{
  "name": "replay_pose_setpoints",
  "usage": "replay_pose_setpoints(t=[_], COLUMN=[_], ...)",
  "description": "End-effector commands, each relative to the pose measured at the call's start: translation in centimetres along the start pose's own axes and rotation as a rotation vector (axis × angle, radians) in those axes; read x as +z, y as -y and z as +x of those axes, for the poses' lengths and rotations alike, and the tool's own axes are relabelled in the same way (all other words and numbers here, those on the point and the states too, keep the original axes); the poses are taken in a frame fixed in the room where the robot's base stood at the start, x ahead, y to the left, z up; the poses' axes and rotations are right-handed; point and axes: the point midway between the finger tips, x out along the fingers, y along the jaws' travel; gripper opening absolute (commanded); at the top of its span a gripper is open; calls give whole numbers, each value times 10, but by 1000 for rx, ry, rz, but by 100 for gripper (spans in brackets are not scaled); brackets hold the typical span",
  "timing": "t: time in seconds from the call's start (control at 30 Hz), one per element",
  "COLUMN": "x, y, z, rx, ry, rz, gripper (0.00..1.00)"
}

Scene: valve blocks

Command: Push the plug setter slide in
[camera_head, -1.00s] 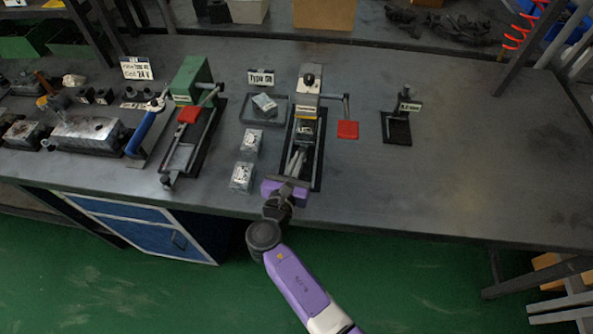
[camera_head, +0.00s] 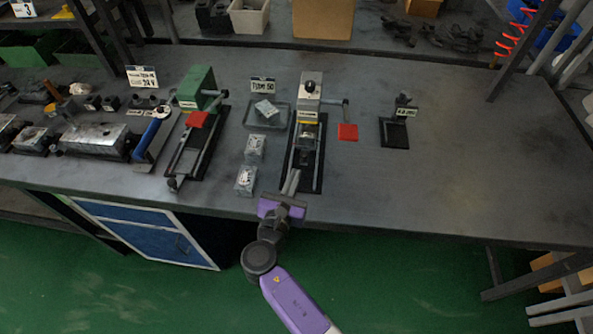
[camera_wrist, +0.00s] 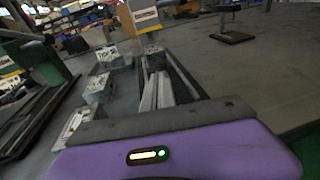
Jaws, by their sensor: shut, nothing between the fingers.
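The plug setter (camera_head: 309,88) is the grey upright device in the middle of the bench, with a yellow-edged label and a red-padded lever (camera_head: 347,132) at its right. Its black slide track (camera_head: 318,170) runs from it toward the front edge. The slide appears to be up by the device, but its exact position is hard to tell. My purple gripper (camera_head: 291,182) is at the near end of the track, with its fingers together and empty, pointing along the track. In the wrist view the grey fingers (camera_wrist: 156,92) lie over the track, short of the device.
Two grey blocks (camera_head: 255,148) (camera_head: 245,180) stand left of the track. A tray (camera_head: 266,116) with another block is behind them. A green press (camera_head: 197,88) with a red pad stands further left. A small dark stand (camera_head: 395,132) is at the right; the right bench is clear.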

Motion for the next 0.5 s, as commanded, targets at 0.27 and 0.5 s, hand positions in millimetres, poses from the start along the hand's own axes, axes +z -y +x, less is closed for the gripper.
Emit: replay_pose_setpoints(t=[0.27, 0.5], x=[-2, -2], y=[0, 0], z=[-46, -75], rx=[2, 1], ry=[-1, -1], rz=[1, 0], gripper=[0, 0])
